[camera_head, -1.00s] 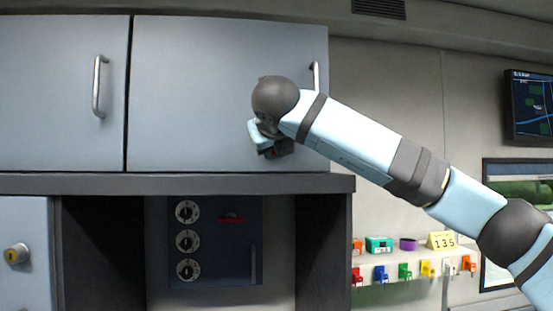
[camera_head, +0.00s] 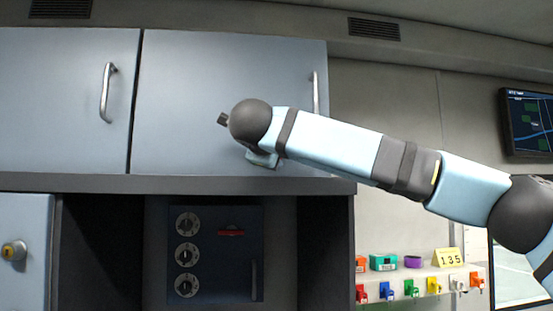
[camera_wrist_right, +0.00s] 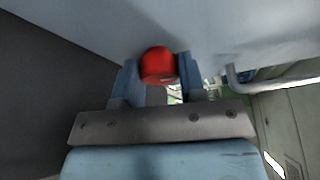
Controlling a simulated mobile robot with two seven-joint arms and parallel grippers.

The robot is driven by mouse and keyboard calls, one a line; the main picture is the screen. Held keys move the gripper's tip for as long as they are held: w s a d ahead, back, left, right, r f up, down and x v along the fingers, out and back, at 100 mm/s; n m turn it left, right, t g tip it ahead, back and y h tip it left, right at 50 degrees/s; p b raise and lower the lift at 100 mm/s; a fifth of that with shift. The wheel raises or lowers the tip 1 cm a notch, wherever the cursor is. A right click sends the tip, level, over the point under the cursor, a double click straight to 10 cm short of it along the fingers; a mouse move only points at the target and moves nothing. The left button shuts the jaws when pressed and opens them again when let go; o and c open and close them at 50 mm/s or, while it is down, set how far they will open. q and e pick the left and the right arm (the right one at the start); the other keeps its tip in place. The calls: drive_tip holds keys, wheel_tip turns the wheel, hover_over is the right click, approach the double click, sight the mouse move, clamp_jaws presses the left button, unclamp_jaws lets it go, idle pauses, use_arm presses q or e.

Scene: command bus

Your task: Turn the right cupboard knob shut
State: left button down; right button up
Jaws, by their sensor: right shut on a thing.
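A round red knob (camera_wrist_right: 158,64) sits between the two blue fingers of my right gripper (camera_wrist_right: 158,75) in the right wrist view. The gripper is shut on it, close to a grey-blue panel. In the head view my right wrist is in front of the right upper cupboard door (camera_head: 180,80) and hides the knob and the fingertips. Only a light blue part of the hand shows below the dark wrist joint. The door lies flush in its frame, with a vertical handle (camera_head: 316,92) at its right side. My left gripper is not in view.
The left upper door (camera_head: 60,90) has its own handle. A shelf with small coloured items (camera_head: 420,272) is at right, under my arm. A screen (camera_head: 527,120) hangs far right.

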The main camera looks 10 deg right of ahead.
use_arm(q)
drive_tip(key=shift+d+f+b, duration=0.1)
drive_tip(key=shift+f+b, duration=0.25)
use_arm(e)
drive_tip(key=shift+n+t, duration=0.3)
drive_tip(key=shift+n, duration=0.4)
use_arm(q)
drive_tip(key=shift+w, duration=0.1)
use_arm(e)
drive_tip(key=o, duration=0.9)
drive_tip(key=shift+s, duration=0.1)
drive_tip(key=shift+s+a, duration=0.2)
drive_tip(key=shift+s, duration=0.05)
use_arm(q)
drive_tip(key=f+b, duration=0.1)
drive_tip(key=b, duration=0.2)
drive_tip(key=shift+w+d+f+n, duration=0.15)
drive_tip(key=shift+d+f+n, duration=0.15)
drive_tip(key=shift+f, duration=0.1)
use_arm(e)
drive_tip(key=v, duration=1.3)
drive_tip(key=shift+a+f, duration=0.1)
drive_tip(key=shift+a, duration=0.05)
